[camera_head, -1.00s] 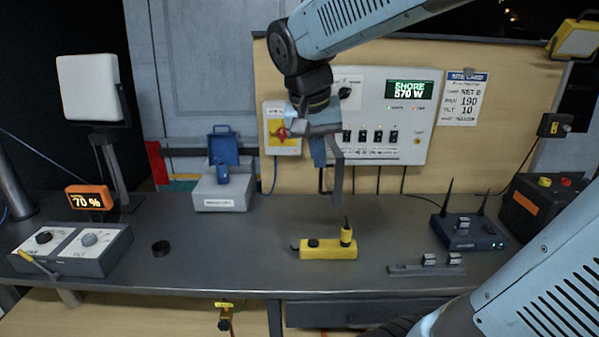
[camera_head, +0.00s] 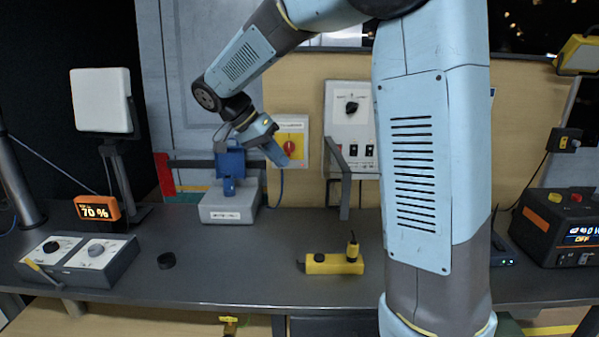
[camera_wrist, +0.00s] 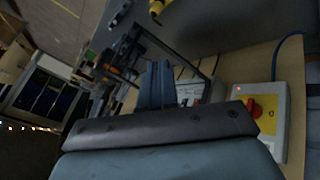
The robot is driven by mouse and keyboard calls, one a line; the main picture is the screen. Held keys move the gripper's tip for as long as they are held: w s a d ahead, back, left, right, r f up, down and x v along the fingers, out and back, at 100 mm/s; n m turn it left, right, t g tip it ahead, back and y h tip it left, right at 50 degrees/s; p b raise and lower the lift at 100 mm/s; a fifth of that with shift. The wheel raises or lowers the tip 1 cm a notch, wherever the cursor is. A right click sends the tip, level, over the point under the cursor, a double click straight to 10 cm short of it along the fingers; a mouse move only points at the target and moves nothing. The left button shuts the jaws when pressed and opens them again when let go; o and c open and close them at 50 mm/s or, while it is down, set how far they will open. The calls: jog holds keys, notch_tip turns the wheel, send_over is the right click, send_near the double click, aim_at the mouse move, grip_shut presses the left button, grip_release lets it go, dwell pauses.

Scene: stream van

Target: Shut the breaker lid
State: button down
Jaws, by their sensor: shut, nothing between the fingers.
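The breaker panel (camera_head: 350,120) is a white wall box with black switches, partly hidden by my arm in the head view. Its breaker lid (camera_head: 346,185) looks like a grey frame standing open, jutting out from the panel's left side over the bench. My gripper (camera_head: 281,158) is shut and empty, left of the lid, in front of the yellow switch plate and apart from the lid. In the wrist view my shut fingers (camera_wrist: 158,72) point toward the panel, and dark frame bars, likely the lid (camera_wrist: 180,48), show beyond them.
A red rotary switch on a yellow plate (camera_head: 291,143) is close behind my gripper. A grey box with an open blue lid (camera_head: 228,207) stands below left. My arm hides the right middle.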

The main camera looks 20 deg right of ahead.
jog(key=s+d+f, duration=0.3)
jog(key=d+f, duration=0.4)
jog(key=d, duration=0.1)
jog(key=shift+s+d+f, duration=0.15)
jog(key=shift+s+f, duration=0.05)
jog(key=shift+s, duration=0.15)
